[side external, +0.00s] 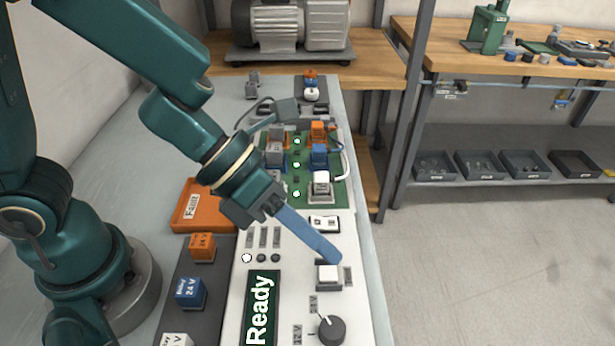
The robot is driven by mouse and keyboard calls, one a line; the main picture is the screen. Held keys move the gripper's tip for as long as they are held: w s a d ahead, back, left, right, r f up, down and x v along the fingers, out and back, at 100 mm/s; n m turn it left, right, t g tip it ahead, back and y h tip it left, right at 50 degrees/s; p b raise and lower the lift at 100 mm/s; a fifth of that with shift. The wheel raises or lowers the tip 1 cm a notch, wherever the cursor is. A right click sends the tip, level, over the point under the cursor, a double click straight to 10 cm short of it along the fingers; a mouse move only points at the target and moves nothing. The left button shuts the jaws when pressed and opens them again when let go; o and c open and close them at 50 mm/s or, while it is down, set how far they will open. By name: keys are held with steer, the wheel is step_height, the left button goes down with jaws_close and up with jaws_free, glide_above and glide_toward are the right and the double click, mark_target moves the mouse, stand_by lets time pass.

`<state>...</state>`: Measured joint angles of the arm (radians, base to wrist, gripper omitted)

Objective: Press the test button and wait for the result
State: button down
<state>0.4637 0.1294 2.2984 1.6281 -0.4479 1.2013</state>
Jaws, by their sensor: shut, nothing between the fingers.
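The test panel (290,315) is a white box on the bench. A square white button (328,272) sits in a dark frame on it, most likely the test button. A dark display (262,310) reads "Ready". My gripper (335,259) is shut and empty. Its blue fingers slant down to the right, with the tips at the far edge of the white button. I cannot tell whether they touch it. One of three small lamps (246,258) glows white and the other two are dark.
A black knob (331,330) and a white rocker switch (324,223) flank the button. Behind is a green circuit board (340,197) with coloured relays. An orange "Failed" tray (188,211) and a dark rack (212,274) with labelled blocks lie left. A compressor (290,25) stands at the back.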

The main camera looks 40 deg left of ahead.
mark_target(338, 278)
steer(key=shift+f, duration=1.1)
stand_by(1.3)
steer(key=shift+f, duration=0.4)
steer(key=shift+f, duration=0.45)
stand_by(0.7)
steer(key=shift+r, duration=0.9)
step_height(338, 278, up, 5)
stand_by(0.6)
